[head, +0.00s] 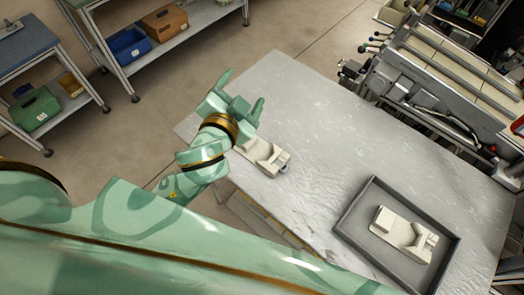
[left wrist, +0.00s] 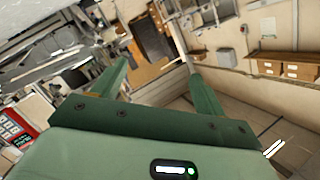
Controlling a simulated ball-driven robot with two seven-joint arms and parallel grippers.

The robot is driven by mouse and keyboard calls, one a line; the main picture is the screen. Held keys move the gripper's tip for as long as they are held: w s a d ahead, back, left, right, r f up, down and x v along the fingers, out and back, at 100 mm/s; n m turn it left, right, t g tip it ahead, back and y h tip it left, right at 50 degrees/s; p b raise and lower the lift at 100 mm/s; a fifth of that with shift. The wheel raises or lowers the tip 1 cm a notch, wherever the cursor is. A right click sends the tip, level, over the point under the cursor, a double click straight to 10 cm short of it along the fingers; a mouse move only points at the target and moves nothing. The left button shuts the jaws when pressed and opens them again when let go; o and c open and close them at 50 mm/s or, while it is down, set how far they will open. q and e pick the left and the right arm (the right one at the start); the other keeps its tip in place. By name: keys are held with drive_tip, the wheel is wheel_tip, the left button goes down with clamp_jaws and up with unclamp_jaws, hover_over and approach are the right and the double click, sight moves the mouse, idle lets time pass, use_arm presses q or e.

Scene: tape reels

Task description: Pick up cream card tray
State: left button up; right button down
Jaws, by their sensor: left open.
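Two similar cream, notched pieces lie on the pale table, and I cannot tell for sure which is the cream card tray. One cream piece (head: 265,157) is on the table's left part, partly hidden by my left wrist. The other cream piece (head: 402,236) lies inside a dark grey shallow tray (head: 348,225) at the front right. My left gripper (head: 240,92) is open and empty, above and beyond the left cream piece, near the table's far left edge. In the left wrist view its spread fingers (left wrist: 160,85) point towards the room, with neither piece visible. My right gripper is out of sight.
The pale table (head: 320,130) is mostly clear in the middle. A grey machine with levers (head: 440,75) stands along its far right side. Shelving with a blue bin (head: 130,45), a brown box (head: 165,22) and a green box (head: 35,110) is off to the left.

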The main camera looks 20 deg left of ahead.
use_arm(q)
drive_tip(key=w+d+r+m+t+h, duration=0.35)
drive_tip(key=d+r+m+h, duration=0.25)
drive_tip(key=d+r+h, duration=0.6)
drive_tip(key=s+d+m+g+h, duration=0.4)
drive_tip(key=d+m+g+h, duration=0.1)
drive_tip(key=d+m+h, duration=0.25)
drive_tip(key=s+d+f+m+g+h, duration=0.1)
drive_tip(key=s+d+m+g+h, duration=0.1)
drive_tip(key=d+m+g, duration=0.4)
drive_tip(key=n+g+y+b, duration=0.2)
drive_tip(key=n+g+y, duration=0.45)
drive_tip(key=y, duration=1.35)
hover_over(261, 151)
drive_tip(key=a, duration=0.5)
drive_tip(key=shift+m+g, duration=0.9)
drive_tip(key=f, duration=1.9)
drive_tip(key=w+f, duration=0.1)
drive_tip(key=f, duration=0.9)
drive_tip(key=shift+d+f, duration=0.25)
drive_tip(key=shift+f, duration=0.1)
drive_tip(key=f, duration=0.5)
drive_tip(key=shift+d+f+b, duration=0.2)
drive_tip(key=shift+f+b, duration=0.1)
drive_tip(key=shift+b, duration=0.1)
drive_tip(key=c, duration=1.2)
